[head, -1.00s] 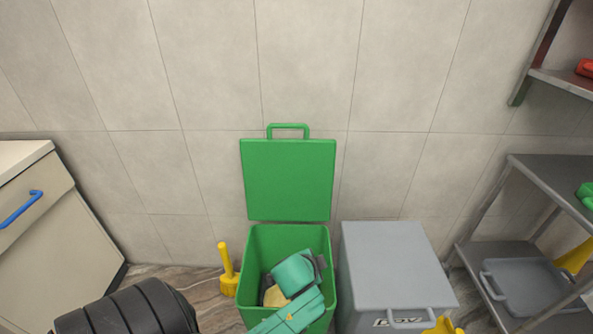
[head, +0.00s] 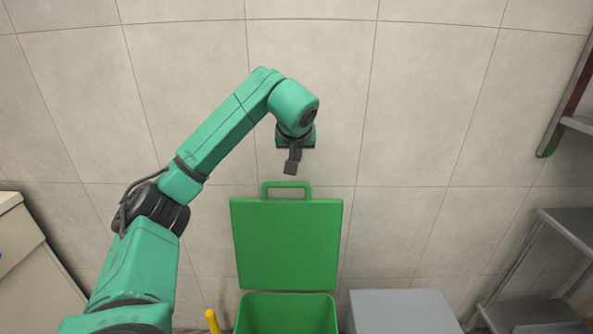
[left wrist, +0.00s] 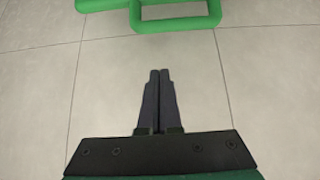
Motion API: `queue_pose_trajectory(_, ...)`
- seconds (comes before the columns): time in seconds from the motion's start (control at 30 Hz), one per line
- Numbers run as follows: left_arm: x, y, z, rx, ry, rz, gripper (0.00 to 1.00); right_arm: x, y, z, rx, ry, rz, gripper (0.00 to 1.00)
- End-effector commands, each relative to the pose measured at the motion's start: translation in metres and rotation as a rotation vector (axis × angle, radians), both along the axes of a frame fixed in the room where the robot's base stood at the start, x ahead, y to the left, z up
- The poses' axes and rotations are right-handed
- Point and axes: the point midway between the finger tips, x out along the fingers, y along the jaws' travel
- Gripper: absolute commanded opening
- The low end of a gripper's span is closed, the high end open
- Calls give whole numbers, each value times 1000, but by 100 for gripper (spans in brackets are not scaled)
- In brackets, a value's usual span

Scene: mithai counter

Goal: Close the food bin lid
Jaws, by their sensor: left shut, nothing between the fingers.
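The green food bin (head: 287,312) stands against the tiled wall, its lower part cut off by the bottom of the head view. Its green lid (head: 287,243) stands upright and open at the back, with a loop handle (head: 286,185) on its top edge. My left gripper (head: 291,167) is just above the handle, apart from it, shut and empty. In the left wrist view its two fingers (left wrist: 157,76) are together, pointing toward the handle (left wrist: 176,24) at the top, with bare wall tile between. My right gripper is not in view.
A grey bin (head: 402,312) with a flat top stands right of the green bin. A yellow handle (head: 212,321) rises at its left. A pale cabinet (head: 28,265) is at far left, metal shelves (head: 570,240) at far right.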

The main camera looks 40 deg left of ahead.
Motion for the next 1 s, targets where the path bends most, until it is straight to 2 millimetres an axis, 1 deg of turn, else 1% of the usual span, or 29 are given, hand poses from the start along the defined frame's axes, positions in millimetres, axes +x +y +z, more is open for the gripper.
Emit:
queue_pose_trajectory(0.07,0,5,-4,9,11,7,0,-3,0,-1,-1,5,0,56)
queue_pose_trajectory(0.17,8,10,-15,6,12,6,0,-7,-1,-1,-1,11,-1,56)
queue_pose_trajectory(0.53,49,43,-76,3,9,4,0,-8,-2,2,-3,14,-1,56)
queue_pose_trajectory(0.73,24,23,-76,8,5,0,0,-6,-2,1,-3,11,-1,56)
queue_pose_trajectory(0.83,19,18,-76,5,5,1,0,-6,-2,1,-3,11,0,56)
queue_pose_trajectory(1.0,18,17,-76,4,4,1,0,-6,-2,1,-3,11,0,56)
